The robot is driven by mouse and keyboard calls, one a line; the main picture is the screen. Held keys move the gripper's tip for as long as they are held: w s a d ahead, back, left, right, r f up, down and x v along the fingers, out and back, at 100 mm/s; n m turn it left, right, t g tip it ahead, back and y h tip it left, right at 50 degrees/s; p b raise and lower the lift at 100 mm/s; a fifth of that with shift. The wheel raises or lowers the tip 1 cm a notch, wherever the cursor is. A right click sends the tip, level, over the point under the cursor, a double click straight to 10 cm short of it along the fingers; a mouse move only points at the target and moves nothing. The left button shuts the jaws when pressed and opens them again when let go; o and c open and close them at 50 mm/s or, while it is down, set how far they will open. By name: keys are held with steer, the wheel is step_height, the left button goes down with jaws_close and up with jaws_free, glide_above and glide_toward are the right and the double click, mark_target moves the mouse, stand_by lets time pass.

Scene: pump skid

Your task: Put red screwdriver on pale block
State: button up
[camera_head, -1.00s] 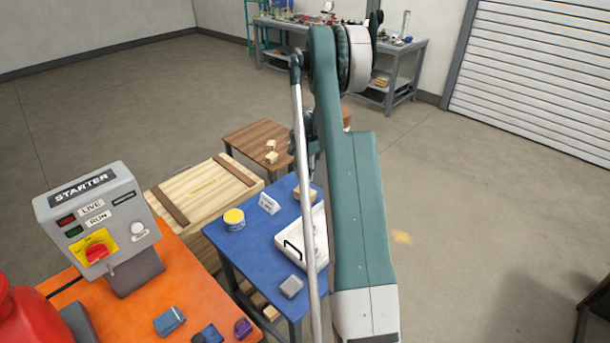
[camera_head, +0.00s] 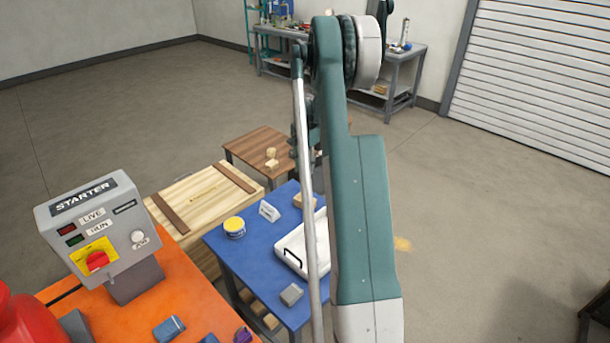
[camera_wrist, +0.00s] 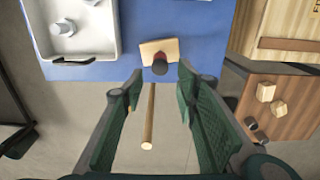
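In the wrist view a pale block (camera_wrist: 150,48) lies near the edge of the blue table. A short dark and red round-ended thing (camera_wrist: 160,63) shows against its near side; it may be the red screwdriver seen end-on, but I cannot tell. A thin wooden rod (camera_wrist: 149,118) extends below it, its round end facing the camera. My gripper (camera_wrist: 159,72) is open, its green pads apart on either side of the rod, with nothing visibly clamped. In the head view the pale block (camera_head: 301,201) shows partly behind my arm.
A brown side table (camera_wrist: 290,121) holds small wooden blocks. A starter box (camera_head: 98,229) stands front left.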

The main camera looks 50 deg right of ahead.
steer(key=shift+r, duration=1.8)
steer(key=shift+a, duration=0.1)
steer(key=s+a+r+n+t, duration=0.1)
steer(key=s+a+r+n, duration=0.15)
steer(key=a+r, duration=0.65)
steer(key=s+a+r+n+t+h, duration=0.1)
steer(key=s+a+r+n, duration=0.15)
steer(key=a+r, duration=0.7)
steer(key=s+a+r+n+t, duration=0.1)
steer(key=s+a+r+n, duration=0.15)
steer(key=a, duration=1.25)
steer(key=s+a+r+n+t, duration=0.1)
steer(key=s+a+r+n, duration=0.15)
steer(key=s+a, duration=0.35)
steer(key=s+a+r+n+t, duration=0.1)
steer(key=s+a+n, duration=0.25)
steer(key=a, duration=0.55)
steer(key=s+a+f+n+t, duration=0.1)
steer(key=s+a+f+n, duration=0.1)
steer(key=s+a, duration=0.3)
steer(key=s+a+f+n+t+y, duration=0.1)
steer(key=s+a+f+n, duration=0.1)
steer(key=s+a, duration=0.3)
steer(key=shift+s+a, duration=0.15)
steer(key=shift+s, duration=1.95)
steer(key=shift+f+n, duration=0.1)
steer(key=shift+n, duration=0.15)
